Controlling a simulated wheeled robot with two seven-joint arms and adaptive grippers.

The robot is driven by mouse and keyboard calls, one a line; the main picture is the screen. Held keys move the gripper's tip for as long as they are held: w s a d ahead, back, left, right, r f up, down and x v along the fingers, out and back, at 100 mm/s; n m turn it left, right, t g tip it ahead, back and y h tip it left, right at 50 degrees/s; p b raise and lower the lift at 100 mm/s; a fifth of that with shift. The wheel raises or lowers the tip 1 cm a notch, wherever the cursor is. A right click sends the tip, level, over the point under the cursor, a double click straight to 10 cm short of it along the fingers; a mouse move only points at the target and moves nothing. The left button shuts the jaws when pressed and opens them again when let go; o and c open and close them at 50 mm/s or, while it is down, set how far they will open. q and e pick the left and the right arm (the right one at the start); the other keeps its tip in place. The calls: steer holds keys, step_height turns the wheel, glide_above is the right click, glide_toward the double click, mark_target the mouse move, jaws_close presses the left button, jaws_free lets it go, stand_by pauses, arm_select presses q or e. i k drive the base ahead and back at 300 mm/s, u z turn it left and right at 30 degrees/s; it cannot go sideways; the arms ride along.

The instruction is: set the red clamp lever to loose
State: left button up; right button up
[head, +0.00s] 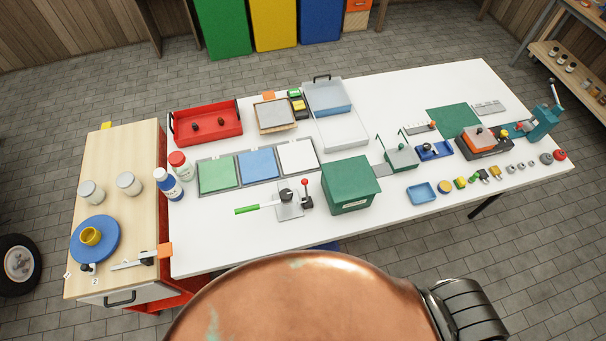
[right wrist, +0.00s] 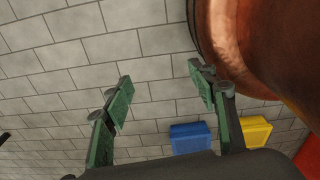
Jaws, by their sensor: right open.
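A small lever with a red knob (head: 305,182) stands about upright on a dark base near the front edge of the white bench, left of the green box. It is the only red-tipped lever that I make out there; its exact setting is too small to tell. Right beside it, a grey plate (head: 290,212) carries a dark round part with a green-handled bar (head: 247,209) reaching left. My right gripper (right wrist: 160,78) shows in the right wrist view, open and empty, with grey floor tiles between its green fingers. It is away from the lever. My left gripper is not in view.
A green box (head: 348,188) stands close to the lever's right. Green, blue and white panels (head: 257,165) lie behind it. The white bench (head: 225,252) is bare at the front left. A wooden cabinet (head: 139,205) adjoins on the left. Blue (right wrist: 190,138) and yellow (right wrist: 254,132) bins show in the right wrist view.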

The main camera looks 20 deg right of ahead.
mark_target(304, 182)
steer(key=k, duration=1.35)
steer(key=z, duration=0.05)
steer(key=i, duration=0.9)
steer(key=u, duration=0.5)
